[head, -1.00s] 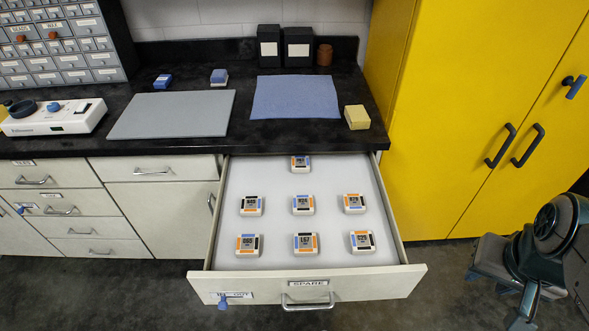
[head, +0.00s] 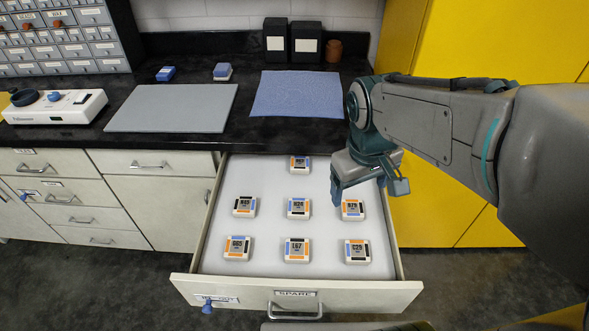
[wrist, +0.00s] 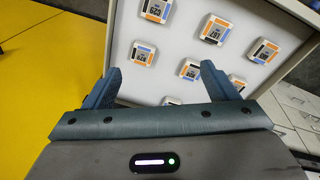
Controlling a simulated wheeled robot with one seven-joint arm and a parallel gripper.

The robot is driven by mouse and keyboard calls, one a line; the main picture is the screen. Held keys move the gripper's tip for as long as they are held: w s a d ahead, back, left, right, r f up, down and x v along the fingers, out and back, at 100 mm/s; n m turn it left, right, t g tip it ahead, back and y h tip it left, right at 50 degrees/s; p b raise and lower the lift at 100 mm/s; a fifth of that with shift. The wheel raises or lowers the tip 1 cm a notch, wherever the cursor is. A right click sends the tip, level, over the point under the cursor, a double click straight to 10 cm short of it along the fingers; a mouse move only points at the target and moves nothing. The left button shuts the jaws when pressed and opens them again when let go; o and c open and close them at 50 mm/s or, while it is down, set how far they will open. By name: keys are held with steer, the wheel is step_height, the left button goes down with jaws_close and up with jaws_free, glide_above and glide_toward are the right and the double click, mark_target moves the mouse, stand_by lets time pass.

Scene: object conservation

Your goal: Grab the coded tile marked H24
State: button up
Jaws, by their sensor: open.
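Several square coded tiles lie face up in the open drawer (head: 270,272). The middle tile (head: 298,208) of the centre row seems to read H24; its print is too small to be certain. In the wrist view this tile (wrist: 189,69) appears between the fingertips, farther off. My gripper (head: 368,192) is open and empty above the drawer's right side, close to the right tile of that row (head: 352,210). It also shows in the wrist view (wrist: 160,78), with both fingers apart.
Other tiles lie around it: a left tile (head: 244,207), a rear tile (head: 299,164) and a front row with a middle tile (head: 297,250). The black counter (head: 250,140) overhangs the drawer's rear. A yellow cabinet (head: 440,215) stands right.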

steer(key=w+a+f+n+g+h+b, duration=0.1)
steer(key=w+a+f+n+h, duration=0.1)
steer(key=w+a+f+n, duration=0.35)
steer(key=n+h+b, duration=0.2)
steer(key=n, duration=0.6)
glide_toward(298, 206)
steer(key=f, duration=0.1)
steer(key=d+f, duration=0.1)
steer(key=shift+s+d+f+g, duration=0.1)
steer(key=shift+d+f+g, duration=0.15)
steer(key=shift+f+g, duration=0.05)
steer(key=shift+w+x, duration=0.15)
steer(key=shift+x, duration=1.3)
steer(key=shift+w+x, duration=0.1)
steer(key=shift+x, duration=1.35)
steer(key=shift+a, duration=0.2)
steer(key=c, duration=1.2)
